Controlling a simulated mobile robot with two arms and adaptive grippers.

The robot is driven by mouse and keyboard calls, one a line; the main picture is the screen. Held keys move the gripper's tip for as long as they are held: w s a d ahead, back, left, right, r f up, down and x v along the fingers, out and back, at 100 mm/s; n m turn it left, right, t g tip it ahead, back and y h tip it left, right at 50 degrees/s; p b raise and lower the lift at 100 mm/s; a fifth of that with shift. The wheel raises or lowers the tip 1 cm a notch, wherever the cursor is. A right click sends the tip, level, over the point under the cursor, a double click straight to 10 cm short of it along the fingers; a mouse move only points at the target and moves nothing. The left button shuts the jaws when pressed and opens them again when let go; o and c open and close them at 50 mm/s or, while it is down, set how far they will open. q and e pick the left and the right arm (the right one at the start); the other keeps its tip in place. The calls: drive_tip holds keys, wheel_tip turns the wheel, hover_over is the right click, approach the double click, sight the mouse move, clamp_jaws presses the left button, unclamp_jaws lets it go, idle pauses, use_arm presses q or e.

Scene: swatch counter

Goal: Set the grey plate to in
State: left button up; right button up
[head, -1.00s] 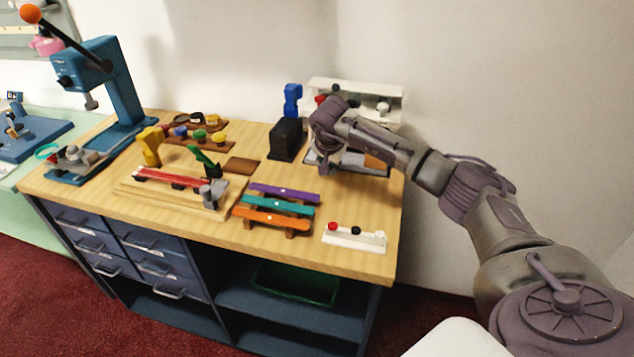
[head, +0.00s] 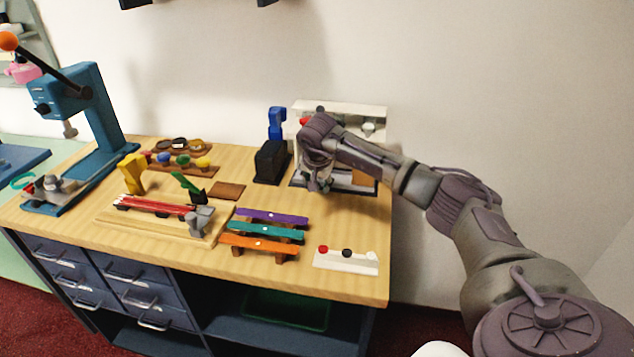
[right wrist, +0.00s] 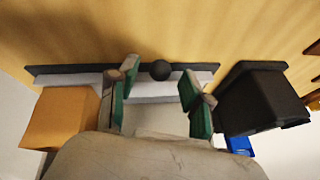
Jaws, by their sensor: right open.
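The grey plate (right wrist: 160,91) shows in the right wrist view as a pale flat piece with a black ball knob (right wrist: 160,70) at its edge, in front of a dark bar. My right gripper (right wrist: 157,96) is open, its green-padded fingers on either side of the plate, the knob just beyond the gap. I cannot tell whether they touch it. In the head view my right gripper (head: 317,182) hangs over the front left of the white-backed device (head: 345,117) at the back of the counter and hides much of it. My left gripper is not in view.
A black block (head: 271,162) with a blue top stands close left of my right gripper. An orange-brown block (right wrist: 60,119) sits on the plate's other side. Coloured bars (head: 265,230) and a white switch strip (head: 346,262) lie in front. Bare wood (head: 345,220) lies between.

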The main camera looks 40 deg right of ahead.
drive_tip(key=v, duration=1.1)
drive_tip(key=shift+r, duration=0.2)
